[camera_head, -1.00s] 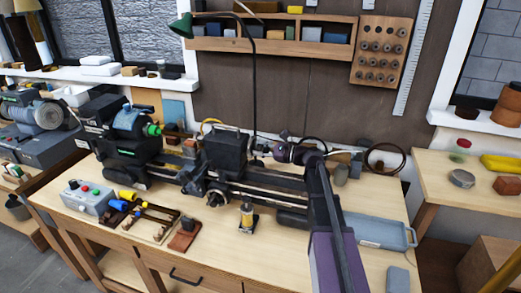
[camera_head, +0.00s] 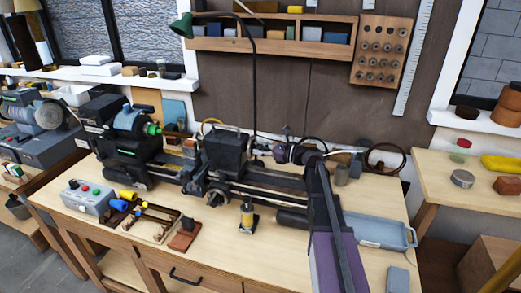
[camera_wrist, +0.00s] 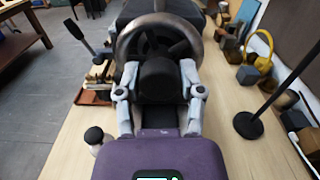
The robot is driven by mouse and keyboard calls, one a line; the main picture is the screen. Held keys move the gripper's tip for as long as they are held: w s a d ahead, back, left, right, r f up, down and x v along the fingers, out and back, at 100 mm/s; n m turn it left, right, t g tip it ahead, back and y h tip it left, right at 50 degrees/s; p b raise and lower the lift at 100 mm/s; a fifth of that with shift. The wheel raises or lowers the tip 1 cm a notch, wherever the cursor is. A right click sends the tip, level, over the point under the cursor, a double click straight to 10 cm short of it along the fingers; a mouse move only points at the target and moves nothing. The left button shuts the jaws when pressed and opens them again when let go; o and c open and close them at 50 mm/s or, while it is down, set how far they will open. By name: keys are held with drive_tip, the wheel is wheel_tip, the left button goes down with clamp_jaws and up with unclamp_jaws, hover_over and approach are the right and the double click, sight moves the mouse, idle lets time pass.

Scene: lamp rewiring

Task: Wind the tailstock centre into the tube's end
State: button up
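The tailstock (camera_head: 225,148) is the dark block on the lathe bed, right of the headstock. Its round metal handwheel (camera_wrist: 122,48) fills the upper middle of the wrist view, with a black hub (camera_wrist: 160,80) towards me. My gripper (camera_wrist: 160,72) has one pale finger on each side of the hub, with no clear gap, and looks shut on it. In the head view my gripper (camera_head: 268,153) comes in from the right along the lathe. The tube's end and the tailstock centre are too small or hidden to make out.
The lamp base (camera_wrist: 249,125) stands close on the wall side, its pole (camera_head: 254,95) rising behind the lathe. A control box (camera_head: 88,195), a tool tray and a yellow bottle (camera_head: 247,215) stand along the front. A blue-grey tray (camera_head: 380,232) lies at the right.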

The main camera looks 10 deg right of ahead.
drive_tip(key=shift+o, duration=1.2)
drive_tip(key=shift+s+d, duration=0.1)
drive_tip(key=v, duration=1.1)
drive_tip(key=shift+s+d, duration=0.15)
drive_tip(key=shift+d, duration=0.2)
